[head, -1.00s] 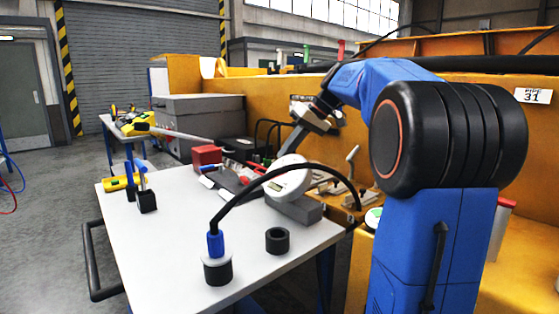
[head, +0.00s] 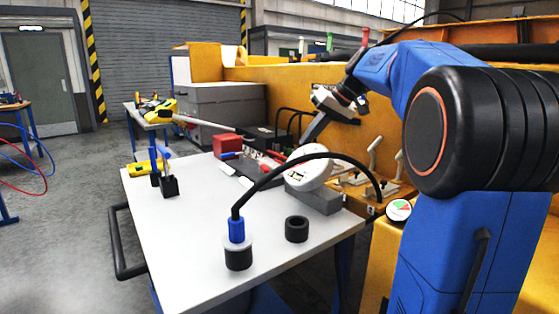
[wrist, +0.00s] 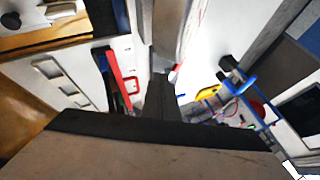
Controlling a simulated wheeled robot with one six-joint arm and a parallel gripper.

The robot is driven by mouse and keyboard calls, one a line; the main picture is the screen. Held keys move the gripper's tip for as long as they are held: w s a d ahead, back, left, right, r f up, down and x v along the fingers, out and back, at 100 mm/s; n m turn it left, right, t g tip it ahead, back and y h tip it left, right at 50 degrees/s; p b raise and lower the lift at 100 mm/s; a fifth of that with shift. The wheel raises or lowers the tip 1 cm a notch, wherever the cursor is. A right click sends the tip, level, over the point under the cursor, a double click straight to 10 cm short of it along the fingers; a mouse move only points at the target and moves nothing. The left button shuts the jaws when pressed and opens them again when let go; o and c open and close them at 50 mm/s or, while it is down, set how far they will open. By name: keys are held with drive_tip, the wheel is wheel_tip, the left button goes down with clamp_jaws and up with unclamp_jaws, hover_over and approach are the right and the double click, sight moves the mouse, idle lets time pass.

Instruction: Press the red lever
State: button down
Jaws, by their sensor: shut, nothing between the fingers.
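A small red upright piece (head: 365,37) stands at the back of the head view, beyond the yellow housing and beside a green one (head: 329,42). It may be the red lever, but it is too small to tell. My gripper (head: 309,136) is shut and empty, pointing down-left above the back of the white-topped cart, well apart from that red piece. In the wrist view my gripper's dark fingers (wrist: 160,92) are together, with a long red-handled item (wrist: 123,78) lying to their left. I cannot tell if anything touches the fingertips.
The cart top (head: 190,240) holds a round white gauge (head: 308,168) on a grey block, a black ring (head: 297,229), a cabled blue-and-black piece (head: 238,256) and a red box (head: 228,145). Pale-handled toggle clamps (head: 374,150) stand to its right. Open floor lies at left.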

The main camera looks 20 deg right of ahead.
sight(268, 169)
drive_tip(key=x, duration=1)
drive_tip(key=shift+w+a, duration=0.15)
drive_tip(key=shift+a, duration=0.95)
drive_tip(key=shift+w+a, duration=0.15)
drive_tip(key=shift+a, duration=0.75)
drive_tip(key=shift+s+a, duration=0.2)
drive_tip(key=shift+a, duration=0.4)
drive_tip(key=shift+d+r, duration=0.1)
